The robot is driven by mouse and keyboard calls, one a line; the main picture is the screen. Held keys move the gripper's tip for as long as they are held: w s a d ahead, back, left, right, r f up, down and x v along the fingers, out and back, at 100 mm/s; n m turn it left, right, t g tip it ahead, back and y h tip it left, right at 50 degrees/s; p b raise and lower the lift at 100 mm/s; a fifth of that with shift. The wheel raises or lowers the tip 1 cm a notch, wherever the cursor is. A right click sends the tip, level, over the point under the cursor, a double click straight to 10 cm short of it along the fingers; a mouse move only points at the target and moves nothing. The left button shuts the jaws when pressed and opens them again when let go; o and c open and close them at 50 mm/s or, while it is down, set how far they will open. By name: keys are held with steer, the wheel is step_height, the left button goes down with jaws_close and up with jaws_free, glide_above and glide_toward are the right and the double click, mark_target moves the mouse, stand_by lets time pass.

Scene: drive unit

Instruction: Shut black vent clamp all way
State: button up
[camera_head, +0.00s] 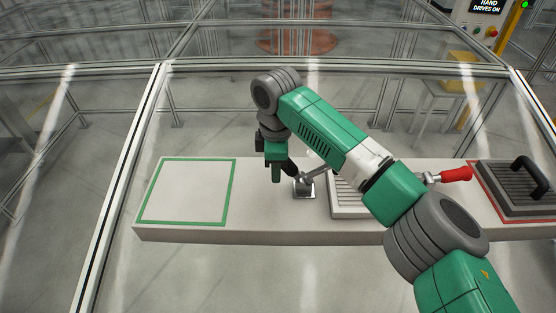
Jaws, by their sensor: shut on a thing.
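The clamp with the black handle (292,168) stands left of the grey ribbed vent (344,195) on the white bench. Its metal base plate (304,194) is on the bench top, and a metal arm rises from it to the right toward the vent. My gripper (281,172) points down at the clamp's left side and is shut on the black handle, which leans up and left from the base. The gripper and its fingers partly hide the handle. My arm covers much of the vent.
A second clamp with a red handle (455,175) is right of my arm. A dark ribbed cover (512,188) with a black grip lies in a red outline at the bench's right end. An empty green-outlined square (187,191) is at the left. Metal-framed fencing (300,68) stands behind.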

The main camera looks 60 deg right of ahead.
steer(key=shift+w+d+f+p, duration=0.15)
steer(key=shift+f+p, duration=0.15)
steer(key=shift+f, duration=1.5)
steer(key=o, duration=0.7)
steer(key=r+p, duration=0.1)
steer(key=s+r+p, duration=0.1)
steer(key=r+p, duration=0.2)
steer(key=p, duration=0.1)
steer(key=shift+s+d+r, duration=0.25)
steer(key=shift+s+r, duration=0.15)
steer(key=r+p, duration=0.3)
steer(key=shift+w+a+r, duration=0.15)
steer(key=shift+w+r, duration=0.05)
steer(key=shift+r, duration=0.05)
steer(key=shift+w+r+p, duration=0.1)
steer(key=shift+r+p, duration=0.4)
steer(key=shift+r, duration=0.05)
steer(key=shift+a, duration=0.1)
steer(key=shift+w, duration=0.1)
